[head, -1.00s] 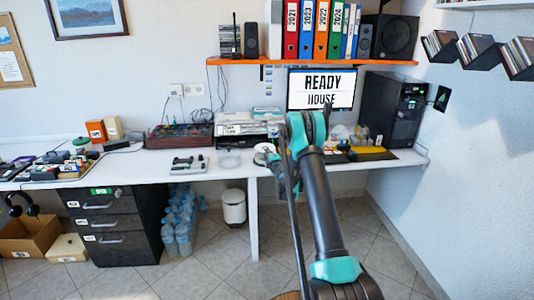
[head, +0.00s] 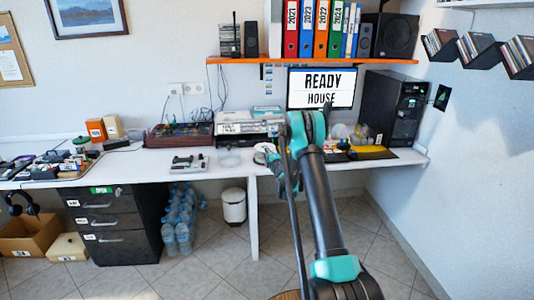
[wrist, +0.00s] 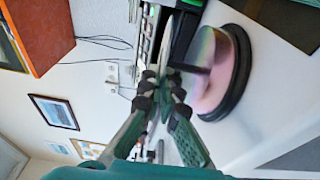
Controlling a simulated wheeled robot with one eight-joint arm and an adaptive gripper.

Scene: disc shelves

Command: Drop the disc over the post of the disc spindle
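My gripper (wrist: 162,85) is shut on a thin shiny disc (wrist: 166,48), which shows nearly edge-on between the fingers in the wrist view. The disc spindle (wrist: 238,72) lies just to the right in that turned picture, with a round black base and a pinkish, shimmering disc face on it. A short dark post (wrist: 193,69) points from it towards the held disc. The held disc appears beside the post, apart from it. In the head view my gripper (head: 274,160) is over the desk, largely covered by my arm, and a pale round thing (head: 263,149) shows beside it.
The white desk (head: 215,165) carries a printer (head: 247,123) behind my gripper and a black computer tower (head: 392,108) to the right. An orange shelf (head: 310,61) with binders hangs above. A grey device (head: 190,162) stands left; bare desk lies around it.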

